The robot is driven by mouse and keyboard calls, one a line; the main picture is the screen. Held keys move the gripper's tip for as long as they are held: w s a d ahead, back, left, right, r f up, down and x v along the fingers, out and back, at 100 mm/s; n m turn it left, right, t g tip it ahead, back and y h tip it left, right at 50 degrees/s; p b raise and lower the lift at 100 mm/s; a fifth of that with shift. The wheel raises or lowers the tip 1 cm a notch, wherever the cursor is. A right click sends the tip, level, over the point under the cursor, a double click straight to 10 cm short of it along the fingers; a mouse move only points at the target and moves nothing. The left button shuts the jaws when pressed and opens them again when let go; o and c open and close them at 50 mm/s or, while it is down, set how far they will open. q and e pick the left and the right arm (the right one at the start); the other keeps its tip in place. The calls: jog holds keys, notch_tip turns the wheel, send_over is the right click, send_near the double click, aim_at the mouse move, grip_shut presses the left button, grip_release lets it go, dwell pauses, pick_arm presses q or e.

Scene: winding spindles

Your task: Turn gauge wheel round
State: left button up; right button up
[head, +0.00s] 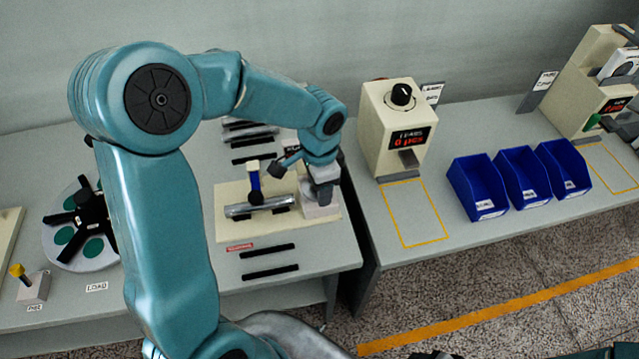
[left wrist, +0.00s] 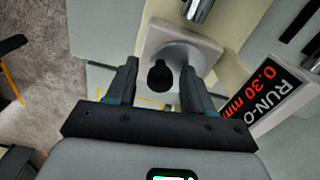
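The gauge wheel (left wrist: 178,66) is a pale grey disc with a black knob (left wrist: 160,77) sticking out of it, in the middle of the left wrist view. My left gripper (left wrist: 158,68) is open, with its two fingers on either side of the knob and visible gaps to it. A gauge display (left wrist: 268,95) beside the wheel reads 0.30 mm. In the head view my left arm reaches to the right end of a cream base plate (head: 228,232), and its wrist partly hides the wheel. A metal spindle (head: 258,207) lies on the plate. My right gripper is not in view.
A blue upright piece (head: 254,184) stands over the spindle. Black rails lie before and behind the plate. A round tray (head: 62,255) is at the left. On the right table stand a cream counter box (head: 383,120) and several blue bins (head: 478,188).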

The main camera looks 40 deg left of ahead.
pick_arm(q)
notch_tip(320, 180, up, 16)
jog(key=shift+r, duration=0.2)
jog(key=shift+s+f, duration=0.1)
dwell(0.8)
